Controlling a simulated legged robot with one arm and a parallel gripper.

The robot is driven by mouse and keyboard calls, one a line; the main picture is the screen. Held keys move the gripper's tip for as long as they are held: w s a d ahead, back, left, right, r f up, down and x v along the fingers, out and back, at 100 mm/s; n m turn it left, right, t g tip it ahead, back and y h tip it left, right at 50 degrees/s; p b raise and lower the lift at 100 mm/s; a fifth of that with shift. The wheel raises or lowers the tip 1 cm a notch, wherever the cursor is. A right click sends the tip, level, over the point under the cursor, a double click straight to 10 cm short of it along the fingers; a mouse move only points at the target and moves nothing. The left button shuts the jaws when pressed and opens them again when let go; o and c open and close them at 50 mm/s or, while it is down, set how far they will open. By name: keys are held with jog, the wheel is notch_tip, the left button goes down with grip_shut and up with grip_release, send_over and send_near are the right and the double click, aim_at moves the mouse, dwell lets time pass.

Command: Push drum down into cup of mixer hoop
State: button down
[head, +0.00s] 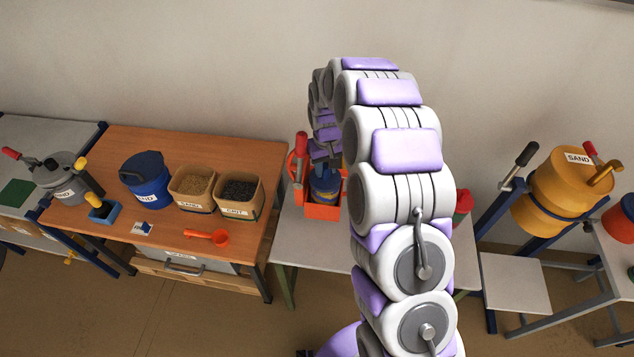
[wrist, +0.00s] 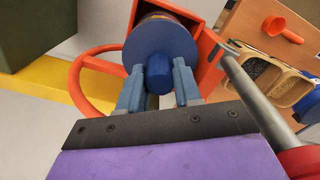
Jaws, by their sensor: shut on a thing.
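The drum (head: 327,193) has a blue lid and a yellowish band on its body. In the head view it stands upright within the orange cup (head: 322,212) of the mixer hoop. My gripper (head: 326,158) comes down on it from above. In the wrist view my gripper (wrist: 159,82) is shut on the knob in the middle of the drum's blue lid (wrist: 150,42). The orange hoop (wrist: 82,72) curves beside the drum, and it shows in the head view (head: 299,160). The drum's lower part is hidden, so I cannot tell how deep it sits.
A grey bar (wrist: 255,95) runs close to my gripper's right in the wrist view. To the left, a wooden table (head: 150,240) holds a blue sand drum (head: 146,178), two open bins and an orange scoop (head: 208,237). A yellow sand drum (head: 570,185) stands at right.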

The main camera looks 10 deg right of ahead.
jog(key=shift+f, duration=0.65)
jog(key=c, duration=0.7)
grip_release()
jog(key=shift+c, duration=0.4)
jog(key=shift+c, duration=1)
jog(key=shift+r+p, duration=1.25)
jog(key=shift+r, duration=4.5)
